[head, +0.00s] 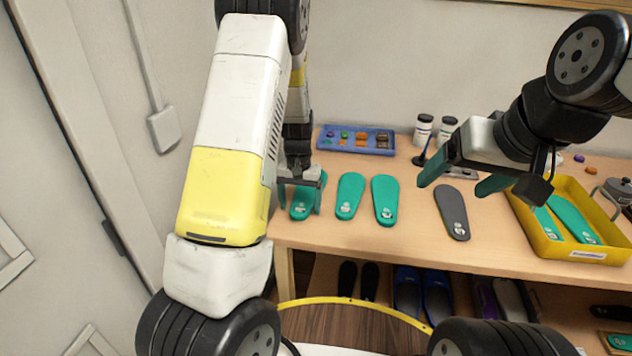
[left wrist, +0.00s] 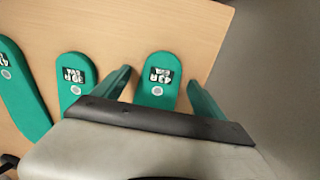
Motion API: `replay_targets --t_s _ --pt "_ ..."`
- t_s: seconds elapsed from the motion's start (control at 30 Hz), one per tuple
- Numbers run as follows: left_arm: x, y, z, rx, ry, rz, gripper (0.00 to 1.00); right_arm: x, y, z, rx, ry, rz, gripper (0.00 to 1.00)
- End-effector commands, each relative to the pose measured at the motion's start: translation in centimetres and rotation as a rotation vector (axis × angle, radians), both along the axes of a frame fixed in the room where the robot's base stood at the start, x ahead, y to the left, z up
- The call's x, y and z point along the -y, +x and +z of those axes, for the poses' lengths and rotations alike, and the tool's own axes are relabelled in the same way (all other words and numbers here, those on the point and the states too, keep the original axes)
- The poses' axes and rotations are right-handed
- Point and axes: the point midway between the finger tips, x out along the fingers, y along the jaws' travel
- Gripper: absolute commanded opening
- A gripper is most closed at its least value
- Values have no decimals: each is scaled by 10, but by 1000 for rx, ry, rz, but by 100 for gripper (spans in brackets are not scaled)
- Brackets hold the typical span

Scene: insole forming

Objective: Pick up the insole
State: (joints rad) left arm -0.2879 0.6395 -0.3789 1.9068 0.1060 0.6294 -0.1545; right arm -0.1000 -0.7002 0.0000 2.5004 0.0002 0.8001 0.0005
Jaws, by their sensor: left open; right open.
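Three green insoles lie in a row on the left part of the table: a left one (head: 302,208), a middle one (head: 349,194) and a right one (head: 384,199). My left gripper (head: 301,205) is open over the leftmost insole, with one finger on each side of it. In the left wrist view this insole (left wrist: 159,82), labelled 43R, lies between the open fingers (left wrist: 160,92). The neighbouring insole (left wrist: 72,82), labelled 39R, is just outside one finger. A dark grey insole (head: 452,211) lies further right. My right gripper (head: 457,176) is open and empty above the table.
A blue tray (head: 331,147) with small coloured parts is at the back. A yellow bin (head: 541,245) holding green insoles stands at the right. Two white bottles (head: 422,131) stand at the back. Shoes (head: 437,298) are on the shelf below the wooden table (head: 420,246).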

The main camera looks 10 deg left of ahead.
Motion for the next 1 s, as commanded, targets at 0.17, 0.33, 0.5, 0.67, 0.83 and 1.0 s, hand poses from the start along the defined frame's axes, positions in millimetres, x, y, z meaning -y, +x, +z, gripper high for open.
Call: replay_targets --t_s 0.17,0.33,0.5,0.67,0.83,1.0 --pt "0 0 0 0 0 0 82 0 0 0 0 -1 1 80" --pt "0 0 0 0 0 0 50 0 0 0 0 -1 1 80" --pt "0 0 0 0 0 0 17 0 0 0 0 -1 1 80" --pt "0 0 0 0 0 0 15 0 0 0 0 -1 1 80" --pt "0 0 3 1 0 0 15 0 0 0 0 -1 1 80" --pt "0 1 17 4 -1 0 15 0 0 0 0 -1 1 80"
